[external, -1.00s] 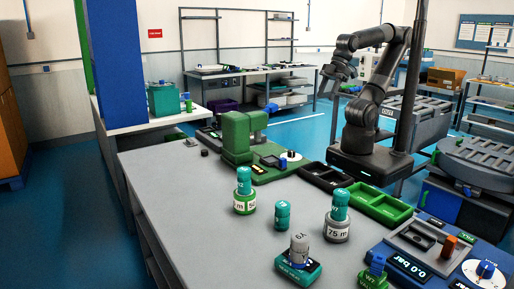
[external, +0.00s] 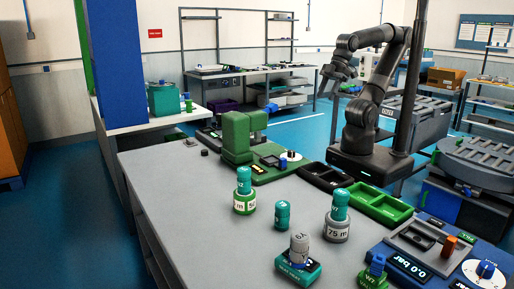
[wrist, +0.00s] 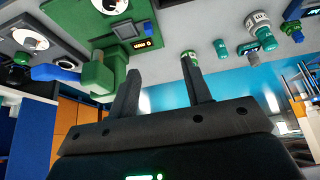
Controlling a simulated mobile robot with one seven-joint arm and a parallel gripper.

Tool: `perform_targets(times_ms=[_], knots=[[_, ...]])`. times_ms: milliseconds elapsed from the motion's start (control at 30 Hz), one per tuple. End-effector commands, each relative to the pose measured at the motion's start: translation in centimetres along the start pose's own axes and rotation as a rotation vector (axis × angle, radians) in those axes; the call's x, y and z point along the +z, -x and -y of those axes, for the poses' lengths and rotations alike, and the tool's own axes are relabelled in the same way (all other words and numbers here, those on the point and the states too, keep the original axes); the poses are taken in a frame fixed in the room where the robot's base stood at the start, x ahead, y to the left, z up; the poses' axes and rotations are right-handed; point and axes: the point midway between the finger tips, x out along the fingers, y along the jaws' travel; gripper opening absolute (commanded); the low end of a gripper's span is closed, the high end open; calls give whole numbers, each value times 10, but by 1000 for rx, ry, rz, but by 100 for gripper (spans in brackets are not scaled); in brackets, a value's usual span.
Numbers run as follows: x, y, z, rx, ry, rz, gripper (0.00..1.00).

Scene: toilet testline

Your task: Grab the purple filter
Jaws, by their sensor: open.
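I cannot make out a purple filter in either view. Filter-like cylinders stand upright on the grey bench (external: 190,215): a teal-topped green one (external: 244,190), a small teal one (external: 282,214), a teal-topped grey one (external: 338,216) and a grey one on a teal base (external: 298,260). My gripper (external: 338,74) is raised high beyond the far side of the bench, well apart from them. In the wrist view my gripper (wrist: 163,88) is open, with nothing between its fingers. The bench shows upside down there, with a small teal cylinder (wrist: 220,48) beyond the right finger.
A green machine (external: 236,138) stands at the bench's far end. Black (external: 326,178) and green (external: 383,207) trays lie along the right side. A blue pressure panel (external: 408,266) is at the front right. The bench's left part is clear.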

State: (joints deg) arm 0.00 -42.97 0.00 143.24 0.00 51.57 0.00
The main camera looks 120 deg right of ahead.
Motion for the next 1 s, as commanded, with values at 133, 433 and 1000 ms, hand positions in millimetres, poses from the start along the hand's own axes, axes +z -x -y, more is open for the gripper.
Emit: perform_targets(times_ms=[133,433,1000], knots=[[0,0,0,0,0,0,45],[0,0,0,0,0,0,53],[-22,-4,-16,43,-25,15,65]])
